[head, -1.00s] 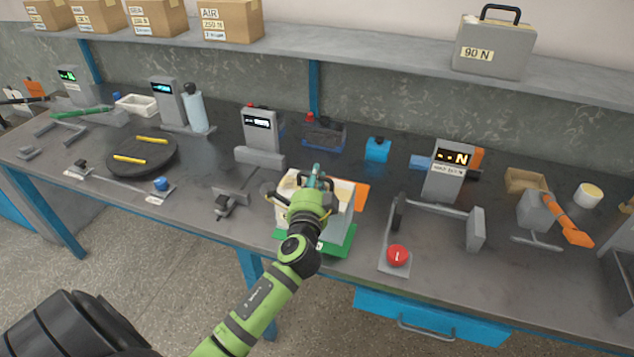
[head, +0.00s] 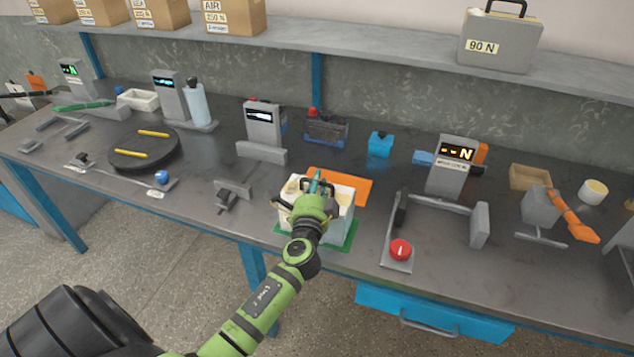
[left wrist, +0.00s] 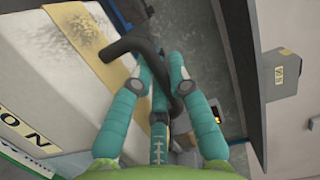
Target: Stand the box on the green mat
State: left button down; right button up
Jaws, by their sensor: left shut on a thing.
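The box (head: 343,216) is pale, with a dark handle on top. It looks upright over the green mat (head: 352,238), whose edges show around its base; whether it touches the mat is hidden. My left gripper (head: 317,186) is above the box, shut on its handle. In the left wrist view the fingers (left wrist: 165,68) close around the dark curved handle (left wrist: 125,46). There the box's pale side (left wrist: 45,75) fills the left, with a yellow band and part of a label. My right gripper is not in view.
An orange mat (head: 350,184) lies just behind the box. A stand with a red button (head: 400,250) is to the right, and a grey clamp-like fixture (head: 232,193) to the left. A grey display unit (head: 262,125) stands behind. The table's front edge is close.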

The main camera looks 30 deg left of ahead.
pick_arm(q)
jog(key=c, duration=1.2)
grip_release()
jog(key=shift+s, duration=0.1)
jog(key=shift+r, duration=0.1)
jog(key=shift+s+d, duration=0.15)
jog(key=b+v, duration=0.2)
jog(key=v, duration=0.9)
jog(key=shift+s+d, duration=0.1)
jog(key=shift+s, duration=0.2)
